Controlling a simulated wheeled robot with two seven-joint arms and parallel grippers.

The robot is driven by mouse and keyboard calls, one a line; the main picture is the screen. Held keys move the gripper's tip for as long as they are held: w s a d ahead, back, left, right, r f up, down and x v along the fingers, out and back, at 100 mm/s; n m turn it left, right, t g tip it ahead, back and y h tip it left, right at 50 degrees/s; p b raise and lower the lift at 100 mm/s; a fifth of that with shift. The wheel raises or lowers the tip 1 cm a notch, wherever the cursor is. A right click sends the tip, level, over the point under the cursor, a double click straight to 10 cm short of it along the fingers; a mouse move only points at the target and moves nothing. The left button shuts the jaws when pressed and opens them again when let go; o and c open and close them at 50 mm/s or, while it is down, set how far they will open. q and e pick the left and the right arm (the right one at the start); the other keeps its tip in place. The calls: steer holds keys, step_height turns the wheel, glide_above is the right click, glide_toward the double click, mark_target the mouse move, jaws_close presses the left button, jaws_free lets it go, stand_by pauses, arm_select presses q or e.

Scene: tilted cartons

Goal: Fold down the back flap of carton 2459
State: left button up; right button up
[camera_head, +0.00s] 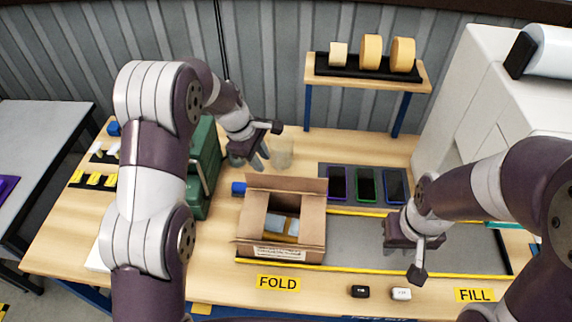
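An open brown carton (257,246) sits on the workbench behind the FOLD label, with a white and a yellowish item showing inside. Its back flap (286,184) stands up along the far edge. Side flaps show at its left and right. Printing on its front is too small to read. My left gripper (249,164) is behind and left of the carton, above the bench and apart from the back flap; its fingers look spread and empty. My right gripper (392,246) is right of the carton over the grey mat, apart from it; its fingertips are not clear.
A green case (205,165) stands left of the carton, with a blue object (239,188) beside it. A translucent cup (281,154) is near my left gripper. A phone tray (352,170) lies right of the carton. A tape rack (370,75) stands behind.

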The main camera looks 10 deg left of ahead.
arm_select(q)
steer(key=w+d+f+n+h, duration=0.1)
steer(key=w+d+f+n, duration=0.1)
steer(key=w+f+n, duration=0.15)
steer(key=p, duration=0.5)
glide_toward(288, 184)
steer(key=x, duration=0.3)
steer(key=d+x, duration=0.1)
steer(key=x, duration=0.3)
steer(key=shift+w+r, duration=0.15)
steer(key=shift+d+f, duration=0.1)
steer(key=shift+f, duration=0.3)
jaws_close()
